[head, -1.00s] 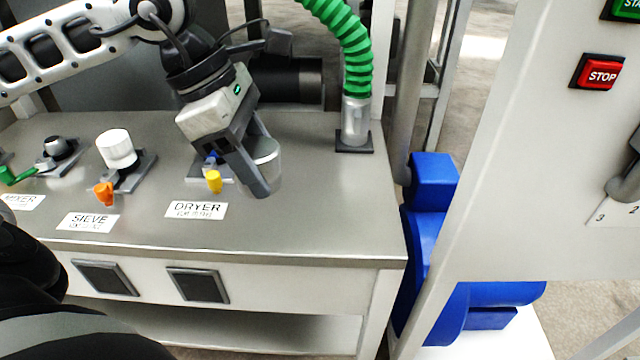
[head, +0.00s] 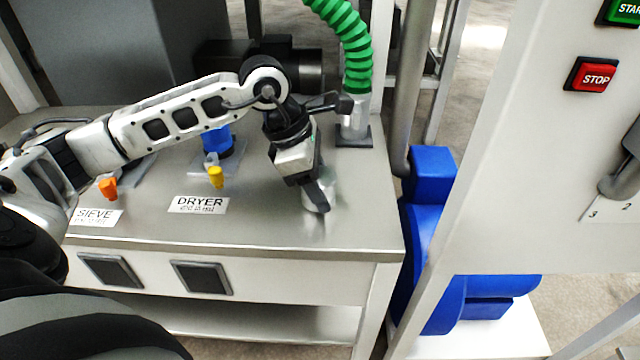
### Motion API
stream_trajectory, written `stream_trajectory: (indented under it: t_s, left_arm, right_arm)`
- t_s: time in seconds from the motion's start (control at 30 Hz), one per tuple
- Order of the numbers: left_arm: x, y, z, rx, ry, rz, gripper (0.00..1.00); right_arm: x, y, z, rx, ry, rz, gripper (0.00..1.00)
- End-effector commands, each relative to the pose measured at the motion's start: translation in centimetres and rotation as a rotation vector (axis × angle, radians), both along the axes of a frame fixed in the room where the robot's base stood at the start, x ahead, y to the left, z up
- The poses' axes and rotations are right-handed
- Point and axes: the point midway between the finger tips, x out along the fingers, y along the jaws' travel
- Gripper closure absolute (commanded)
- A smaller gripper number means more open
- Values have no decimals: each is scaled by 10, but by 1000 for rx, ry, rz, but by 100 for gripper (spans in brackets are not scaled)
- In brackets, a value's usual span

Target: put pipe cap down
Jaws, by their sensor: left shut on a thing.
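The pipe cap (head: 325,190) is a silvery metal cylinder low over the steel tabletop, right of the DRYER label. My left gripper (head: 318,205) points down and is shut on the cap, with a dark finger across its near side. The cap's lower edge is at or very near the tabletop; I cannot tell whether it touches. My right gripper is not in view.
A blue fitting with a yellow handle (head: 216,177) stands behind the DRYER label (head: 200,205). A green hose on a metal pipe (head: 354,118) rises behind the cap. The tabletop's front edge (head: 250,248) is close. Clear steel lies around the cap.

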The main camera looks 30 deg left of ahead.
Motion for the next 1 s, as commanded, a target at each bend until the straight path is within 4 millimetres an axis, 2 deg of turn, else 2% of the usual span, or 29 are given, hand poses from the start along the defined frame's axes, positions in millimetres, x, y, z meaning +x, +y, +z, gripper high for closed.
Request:
stream_trajectory:
  t_s: [0.23, 0.37, 0.4, 0.47, 0.77, 0.87, 1.0]
  left_arm:
    - [0, 0, -4, 0, -4, 0, 74]
    - [0, 0, -8, 0, -4, 0, 74]
    - [0, 0, -7, -1, -3, 0, 43]
    - [0, 0, -6, -1, -3, 0, 26]
    - [0, 0, -5, -1, -3, 0, 26]
    - [0, 2, 1, 0, -5, 1, 26]
    - [-5, 10, 23, 1, -6, 1, 26]
  right_arm:
    - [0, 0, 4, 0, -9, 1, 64]
    - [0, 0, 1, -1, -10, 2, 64]
    - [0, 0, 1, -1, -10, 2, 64]
    - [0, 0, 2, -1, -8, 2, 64]
    - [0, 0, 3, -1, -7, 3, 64]
    - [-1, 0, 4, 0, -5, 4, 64]
    - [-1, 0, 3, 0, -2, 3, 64]
